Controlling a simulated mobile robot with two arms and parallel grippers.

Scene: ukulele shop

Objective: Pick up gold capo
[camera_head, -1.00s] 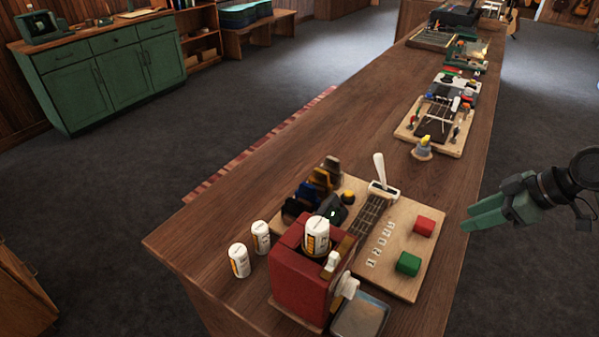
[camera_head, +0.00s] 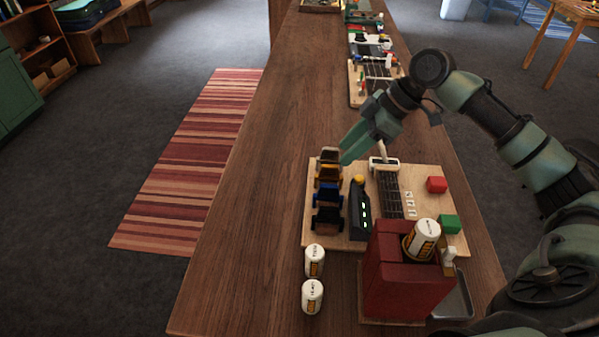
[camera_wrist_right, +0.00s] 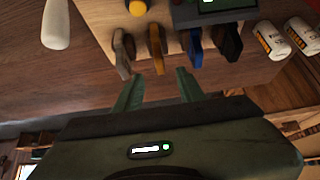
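The gold capo (camera_head: 327,173) stands in a row of capos on a light wooden board, between a grey-brown capo (camera_head: 328,155) and a blue capo (camera_head: 328,193), with a black capo (camera_head: 327,219) nearest me. My right gripper (camera_head: 349,155) is over the board's far end, close to the grey-brown and gold capos. In the right wrist view, the right gripper (camera_wrist_right: 158,85) is open and empty, its two fingers apart. The gold capo (camera_wrist_right: 156,48) shows ahead of the gap between them, not touched. My left gripper is not in view.
A dark device with green lights (camera_head: 361,207) stands right of the capos. A ukulele neck (camera_head: 388,195), red block (camera_head: 437,184) and green block (camera_head: 449,223) share the board (camera_head: 315,238). A red holder (camera_head: 400,284) and two white cans (camera_head: 313,277) stand nearer. Counter left of the board is clear.

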